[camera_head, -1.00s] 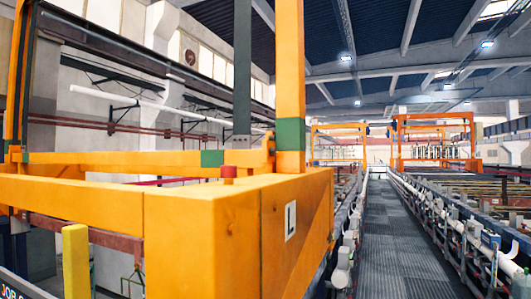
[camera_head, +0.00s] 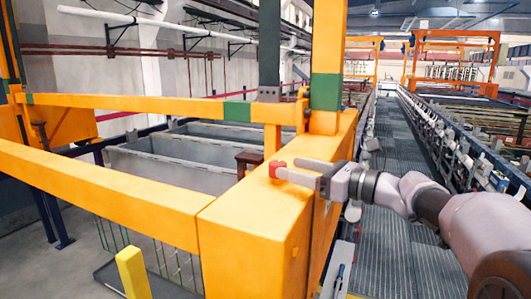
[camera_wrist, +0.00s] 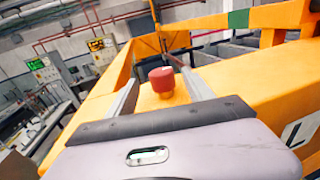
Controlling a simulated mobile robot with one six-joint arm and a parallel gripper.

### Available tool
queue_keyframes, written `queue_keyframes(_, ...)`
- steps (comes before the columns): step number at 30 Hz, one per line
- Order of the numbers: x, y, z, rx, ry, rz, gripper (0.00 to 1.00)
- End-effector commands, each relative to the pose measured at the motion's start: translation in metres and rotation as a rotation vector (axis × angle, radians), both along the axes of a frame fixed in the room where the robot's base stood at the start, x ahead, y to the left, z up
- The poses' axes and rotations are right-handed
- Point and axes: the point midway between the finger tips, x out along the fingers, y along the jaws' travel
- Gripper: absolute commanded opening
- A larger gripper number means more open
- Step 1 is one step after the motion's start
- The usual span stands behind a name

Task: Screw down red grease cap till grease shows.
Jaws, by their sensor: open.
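The red grease cap (camera_head: 276,168) sits on top of the orange beam, near its corner. My gripper (camera_head: 289,168) is open and reaches in from the right, low over the beam top. Its two fingers (camera_wrist: 160,84) lie to the left and right of the cap, with the cap near their tips. A gap shows on each side in the wrist view. I see no grease around the cap.
The orange frame (camera_head: 100,185) has an upright post (camera_head: 327,50) with a green band just behind the cap. A yellow post (camera_head: 132,273) stands in front. Grey tanks (camera_head: 180,165) lie behind the frame. A clear grey walkway (camera_head: 400,180) runs to the right.

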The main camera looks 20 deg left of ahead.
Motion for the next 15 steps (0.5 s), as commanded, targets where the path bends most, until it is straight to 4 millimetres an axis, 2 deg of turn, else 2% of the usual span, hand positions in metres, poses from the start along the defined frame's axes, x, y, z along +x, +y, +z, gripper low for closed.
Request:
queue_keyframes(1,0.003,0.012,0.003,0.000,0.001,0.003,0.61)
queue_keyframes(6,0.016,0.048,0.003,0.001,0.001,0.001,0.61)
queue_keyframes(12,0.026,0.075,0.002,0.002,0.002,0.000,0.61)
queue_keyframes(15,0.028,0.080,0.001,0.003,0.001,-0.002,0.61)
